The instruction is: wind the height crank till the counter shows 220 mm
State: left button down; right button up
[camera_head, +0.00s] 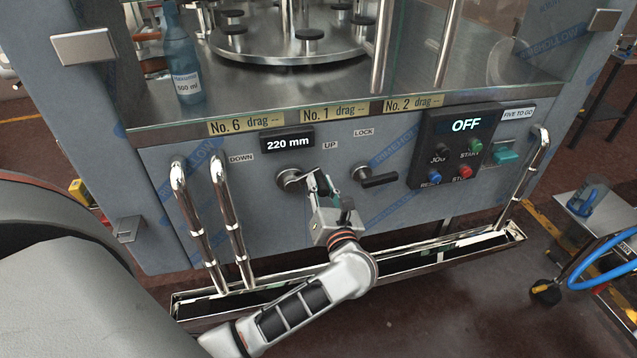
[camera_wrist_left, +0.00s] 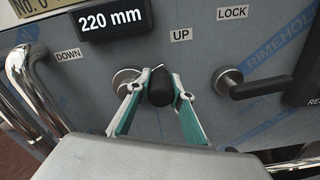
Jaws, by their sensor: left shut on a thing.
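The height crank (camera_head: 290,179) sits on the grey machine front between the DOWN and UP labels; its round metal hub (camera_wrist_left: 125,82) shows in the left wrist view. My left gripper (camera_head: 318,183) is shut on the crank's black knob (camera_wrist_left: 160,88), one finger on each side of it. The crank arm points to the right of the hub and is partly hidden by the fingers. The counter (camera_head: 287,141) above the crank reads 220 mm, and it reads the same in the left wrist view (camera_wrist_left: 112,19). My right gripper is not in view.
The black lock lever (camera_head: 378,181) is close to the right of the crank. A control box (camera_head: 466,150) reading OFF is farther right. Metal rails (camera_head: 228,220) stand at the left, and a trough (camera_head: 420,262) runs below. A blue bottle (camera_head: 182,62) stands inside the glass.

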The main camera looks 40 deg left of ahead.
pick_arm(q)
jog(key=c, duration=1.8)
grip_release()
jog(key=shift+o, duration=0.2)
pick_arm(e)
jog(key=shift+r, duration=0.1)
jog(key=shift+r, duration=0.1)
pick_arm(q)
jog(key=v, duration=1.2)
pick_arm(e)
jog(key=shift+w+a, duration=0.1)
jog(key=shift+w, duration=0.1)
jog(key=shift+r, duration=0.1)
